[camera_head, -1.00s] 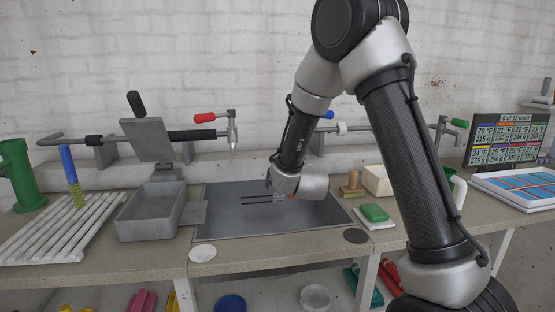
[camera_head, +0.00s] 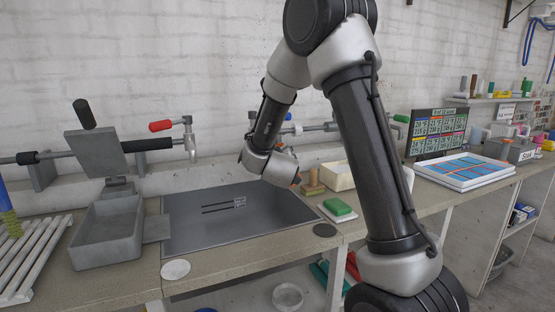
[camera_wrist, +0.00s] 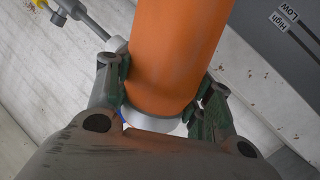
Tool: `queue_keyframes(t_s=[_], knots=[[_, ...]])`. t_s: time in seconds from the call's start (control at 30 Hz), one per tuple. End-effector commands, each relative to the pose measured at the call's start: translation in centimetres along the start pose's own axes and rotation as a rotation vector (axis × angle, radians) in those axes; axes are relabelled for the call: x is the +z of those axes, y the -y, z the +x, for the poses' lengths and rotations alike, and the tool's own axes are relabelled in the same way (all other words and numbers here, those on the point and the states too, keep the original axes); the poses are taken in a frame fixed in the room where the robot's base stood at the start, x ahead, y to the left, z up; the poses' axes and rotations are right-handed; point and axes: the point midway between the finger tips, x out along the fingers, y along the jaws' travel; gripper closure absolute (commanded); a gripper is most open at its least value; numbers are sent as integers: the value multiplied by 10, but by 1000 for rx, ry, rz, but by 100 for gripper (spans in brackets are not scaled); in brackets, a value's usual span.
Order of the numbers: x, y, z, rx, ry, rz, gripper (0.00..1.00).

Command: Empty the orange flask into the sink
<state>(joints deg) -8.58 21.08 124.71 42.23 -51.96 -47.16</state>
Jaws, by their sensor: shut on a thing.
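My gripper (camera_wrist: 163,92) is shut around the orange flask (camera_wrist: 178,45) in the wrist view, one finger on each side. A pale band shows at the flask's near end; its far end is cut off by the frame. The wrist is above the sink's back right part. I cannot tell whether the flask holds anything.
A tap with a red handle (camera_head: 160,126) stands behind the sink at left. A grey box-shaped basin (camera_head: 108,228) is left of it. A green block (camera_head: 338,207), a dark disc (camera_head: 325,230) and a cream box (camera_head: 338,177) lie to the right. A white disc (camera_head: 176,269) lies in front.

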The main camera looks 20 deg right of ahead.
Motion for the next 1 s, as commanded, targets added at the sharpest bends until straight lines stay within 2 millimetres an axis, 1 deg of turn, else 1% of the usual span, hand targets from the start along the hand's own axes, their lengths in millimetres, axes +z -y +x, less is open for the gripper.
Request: queue_keyframes(t_s=[0.37, 0.63, 0.7, 1.0], knots=[[44, 6, 9, 71, 2, -362, 65], [76, 11, 15, 141, 2, -712, 65], [72, 9, 14, 141, -1, -697, 65], [72, 9, 14, 140, -1, -693, 65]])
